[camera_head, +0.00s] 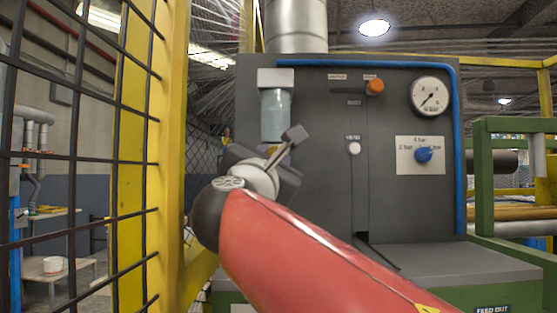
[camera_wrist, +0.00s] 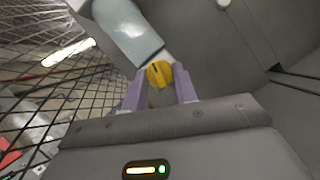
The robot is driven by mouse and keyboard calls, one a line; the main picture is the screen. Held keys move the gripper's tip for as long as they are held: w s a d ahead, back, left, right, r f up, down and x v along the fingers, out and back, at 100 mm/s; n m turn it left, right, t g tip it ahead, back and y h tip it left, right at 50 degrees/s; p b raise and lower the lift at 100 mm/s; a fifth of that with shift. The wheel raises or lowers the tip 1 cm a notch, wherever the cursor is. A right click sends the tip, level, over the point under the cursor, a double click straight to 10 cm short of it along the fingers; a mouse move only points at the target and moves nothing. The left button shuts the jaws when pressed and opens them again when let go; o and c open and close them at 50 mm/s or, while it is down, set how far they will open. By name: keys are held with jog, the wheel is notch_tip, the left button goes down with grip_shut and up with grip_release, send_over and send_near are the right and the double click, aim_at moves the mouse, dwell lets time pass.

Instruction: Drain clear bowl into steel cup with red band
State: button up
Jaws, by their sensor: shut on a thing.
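The clear bowl (camera_head: 276,116) hangs under a white head on the dark grey machine panel. It shows pale blue-grey in the wrist view (camera_wrist: 128,32). A yellow knob (camera_wrist: 159,73) with a dark mark sits at the bowl's lower end. My gripper (camera_wrist: 160,84) has its two purple fingers on either side of the knob and is shut on it. In the head view my gripper (camera_head: 280,155) is just below the bowl, largely hidden by my wrist, and the knob cannot be made out. No steel cup with a red band can be made out.
A yellow post (camera_head: 170,140) and black mesh fence stand close on the left. The panel carries an orange knob (camera_head: 375,86), a gauge (camera_head: 430,96) and a blue knob (camera_head: 423,155). A grey ledge (camera_head: 450,262) juts below the panel.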

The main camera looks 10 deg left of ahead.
jog(key=shift+m+h, duration=0.4)
jog(key=shift+m, duration=0.4)
jog(key=o, duration=1)
jog(key=shift+c, duration=0.2)
